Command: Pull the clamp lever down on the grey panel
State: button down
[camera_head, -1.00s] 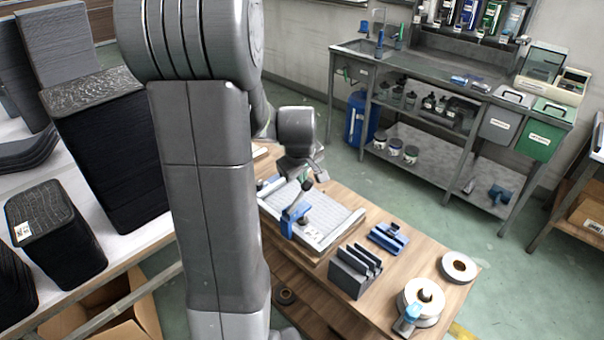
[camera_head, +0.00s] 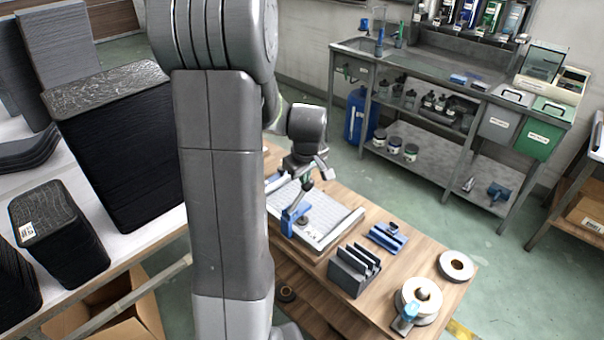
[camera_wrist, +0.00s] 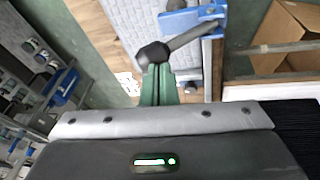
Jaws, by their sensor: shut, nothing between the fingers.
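The grey panel (camera_head: 328,232) lies on the wooden bench, with a blue clamp (camera_head: 290,222) on its near left side. The clamp also shows at the top of the wrist view (camera_wrist: 192,20). Its lever is a grey rod (camera_wrist: 190,38) ending in a dark rounded knob (camera_wrist: 152,54). In the head view the lever slants up from the clamp toward my gripper (camera_head: 309,184). My green fingers (camera_wrist: 158,80) are shut and empty. In the wrist view their tips overlap the knob; I cannot tell whether they touch it.
A dark slotted block (camera_head: 352,272), a blue fixture (camera_head: 388,237) and white rolls (camera_head: 457,266) stand right of the panel. Tall black stacks (camera_head: 120,150) stand on the left table. An open cardboard box (camera_wrist: 285,35) shows at the wrist view's upper right.

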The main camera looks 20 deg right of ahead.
jog(key=shift+w+d+f+y+p, duration=0.2)
jog(key=shift+d+f+y+p, duration=0.05)
jog(key=shift+d+y+p, duration=0.3)
jog(key=shift+w+d+f+g+y, duration=0.2)
jog(key=shift+d+f+g+y, duration=0.25)
jog(key=shift+y, duration=0.1)
jog(key=shift+w+d+f+g+y, duration=0.2)
jog(key=shift+d+f+g+y, duration=0.05)
jog(key=shift+d+f+y, duration=0.25)
jog(key=shift+w+d+f+b, duration=0.15)
jog(key=shift+d+f+b, duration=0.1)
jog(key=shift+f+b, duration=0.25)
jog(key=shift+f, duration=0.1)
jog(key=shift+w+a+r, duration=0.1)
jog(key=shift+r, duration=0.35)
jog(key=r+p, duration=0.1)
jog(key=a+r+p, duration=0.1)
jog(key=r, duration=0.1)
jog(key=shift+w, duration=0.15)
jog(key=d+b+v, duration=0.1)
jog(key=b+v, duration=0.1)
jog(key=v, duration=0.8)
jog(key=shift+d, duration=0.15)
